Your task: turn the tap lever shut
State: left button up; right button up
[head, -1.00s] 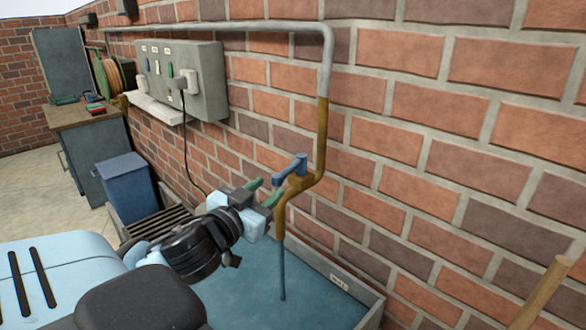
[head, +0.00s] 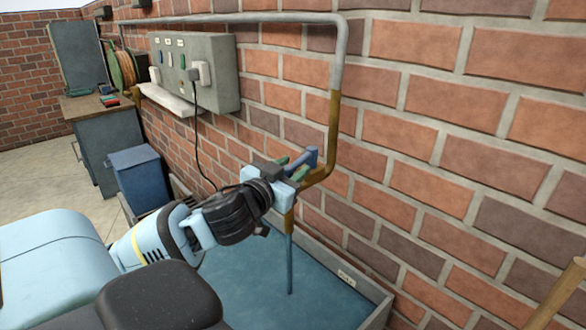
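The blue tap lever (head: 309,159) sits on a brass tap at the lower end of a wall pipe (head: 333,130). A thin blue stream (head: 290,262) runs from below the tap into the basin (head: 335,304). My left gripper (head: 292,164) is at the lever, coming from the left, with its green fingertips apart. It partly hides the tap body and the lever's near side. I cannot tell whether the fingers touch the lever. My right gripper is not in view.
The brick wall stands close behind the tap. A grey switch box (head: 205,72) with a hanging black cable is up to the left. A blue bin (head: 140,182) and a workbench (head: 105,140) stand further left. A wooden pole (head: 560,300) shows at the lower right.

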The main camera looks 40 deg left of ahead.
pick_arm(q)
jog(key=shift+w, duration=0.2)
grip_shut()
dwell(0.3)
